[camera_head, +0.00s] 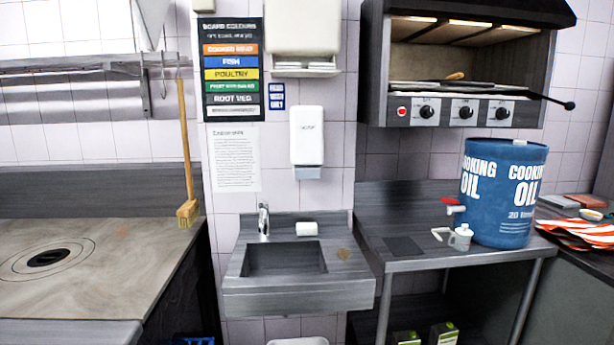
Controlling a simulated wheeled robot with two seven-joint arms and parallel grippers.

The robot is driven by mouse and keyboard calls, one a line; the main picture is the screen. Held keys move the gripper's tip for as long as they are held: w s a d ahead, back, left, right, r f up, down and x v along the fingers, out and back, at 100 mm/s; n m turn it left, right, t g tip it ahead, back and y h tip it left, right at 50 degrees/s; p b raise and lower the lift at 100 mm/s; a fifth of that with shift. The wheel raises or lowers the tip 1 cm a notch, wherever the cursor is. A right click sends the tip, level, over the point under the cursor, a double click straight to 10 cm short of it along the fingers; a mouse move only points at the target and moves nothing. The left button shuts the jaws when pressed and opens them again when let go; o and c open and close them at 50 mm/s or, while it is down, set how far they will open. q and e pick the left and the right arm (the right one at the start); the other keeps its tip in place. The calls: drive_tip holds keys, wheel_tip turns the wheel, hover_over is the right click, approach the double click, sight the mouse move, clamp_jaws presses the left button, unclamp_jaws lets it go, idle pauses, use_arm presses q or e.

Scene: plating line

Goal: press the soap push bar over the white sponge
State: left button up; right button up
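A white soap dispenser (306,130) is fixed to the tiled wall above the sink. Its grey push bar (307,173) is at the bottom edge of the dispenser. A small white block (306,229), seemingly the white sponge, lies on the sink's back ledge, below the dispenser and to the right of the tap. It stands apart from the push bar with open air between them. Neither of my grippers is in view.
The sink (298,296) has a metal tap (263,220) at its back left. A blue cooking oil drum (494,215) and a white jug (460,238) stand on the right-hand table (425,265). A long-handled brush (187,210) stands left of the sink. Space before the dispenser is clear.

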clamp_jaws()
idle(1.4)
